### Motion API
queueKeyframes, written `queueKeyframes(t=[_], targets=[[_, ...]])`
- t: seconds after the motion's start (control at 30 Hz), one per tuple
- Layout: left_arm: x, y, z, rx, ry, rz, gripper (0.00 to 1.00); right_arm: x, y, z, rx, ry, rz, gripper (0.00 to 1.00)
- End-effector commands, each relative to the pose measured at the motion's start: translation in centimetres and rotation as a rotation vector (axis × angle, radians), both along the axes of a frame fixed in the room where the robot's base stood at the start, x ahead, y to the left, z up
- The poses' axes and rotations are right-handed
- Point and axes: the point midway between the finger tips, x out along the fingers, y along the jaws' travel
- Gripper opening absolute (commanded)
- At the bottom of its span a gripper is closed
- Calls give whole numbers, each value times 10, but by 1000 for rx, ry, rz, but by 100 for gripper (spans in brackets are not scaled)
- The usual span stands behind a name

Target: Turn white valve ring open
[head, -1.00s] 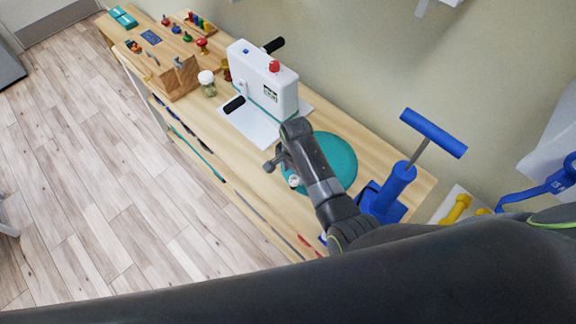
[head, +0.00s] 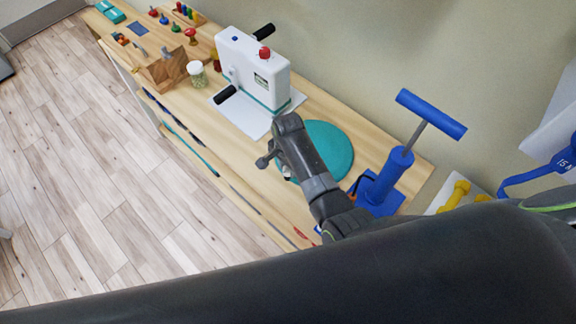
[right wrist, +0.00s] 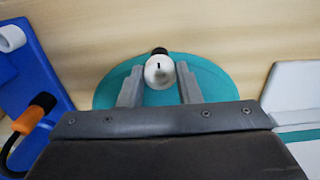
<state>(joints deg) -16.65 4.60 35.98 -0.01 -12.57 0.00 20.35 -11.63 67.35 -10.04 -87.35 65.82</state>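The white valve ring (right wrist: 158,71) shows in the right wrist view as a small round white piece with a dark mark on its face. A black stub shows behind it, and it sits in front of the teal round cushion (right wrist: 215,80). The two grey fingers of my right gripper (right wrist: 159,78) are apart, one on each side of the ring; I cannot tell whether they touch it. In the head view my right arm covers most of the ring and part of the cushion (head: 335,145). My left gripper is not in view.
A blue pump with a T-handle (head: 388,182) stands close to the right of my arm. A white machine with black handles (head: 250,75) stands beyond the cushion. A small jar (head: 197,74) and wooden block (head: 165,72) are farther along the wooden bench (head: 235,170).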

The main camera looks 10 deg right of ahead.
Motion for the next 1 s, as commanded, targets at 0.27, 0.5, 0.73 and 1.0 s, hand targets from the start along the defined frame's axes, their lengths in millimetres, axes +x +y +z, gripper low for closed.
queueKeyframes(t=[0.27, 0.5, 0.73, 1.0], targets=[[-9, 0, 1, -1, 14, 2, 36, 0, 0, 0, -1, 2, 8, 8], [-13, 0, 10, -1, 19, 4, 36, 0, -1, 2, -2, 1, 93, 8], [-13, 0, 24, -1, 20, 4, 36, 0, -1, 3, -3, 2, 266, 8], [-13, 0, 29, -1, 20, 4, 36, 0, -1, 0, -3, 1, 501, 8]])
